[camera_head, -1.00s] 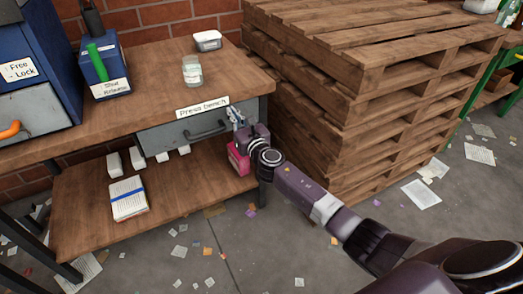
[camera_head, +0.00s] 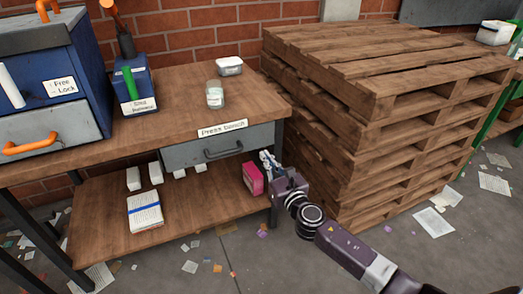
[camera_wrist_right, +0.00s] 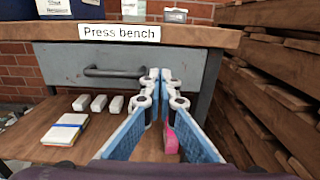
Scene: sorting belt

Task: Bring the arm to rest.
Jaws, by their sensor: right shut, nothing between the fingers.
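My right gripper (camera_head: 268,160) is shut and empty in the head view. It is in front of the right end of the press bench (camera_head: 262,102), near the right side of the grey drawer (camera_head: 180,156). In the right wrist view the gripper's fingers (camera_wrist_right: 164,76) are together, with the drawer and its handle (camera_wrist_right: 115,72) beyond them to the left. A pink box (camera_head: 253,178) stands on the lower shelf close by the gripper; the fingers partly hide it in the wrist view (camera_wrist_right: 171,142). My left gripper is not in view.
A stack of wooden pallets (camera_head: 385,125) stands close to the right of my arm. White blocks and a notepad (camera_head: 145,212) lie on the lower shelf. Papers litter the floor.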

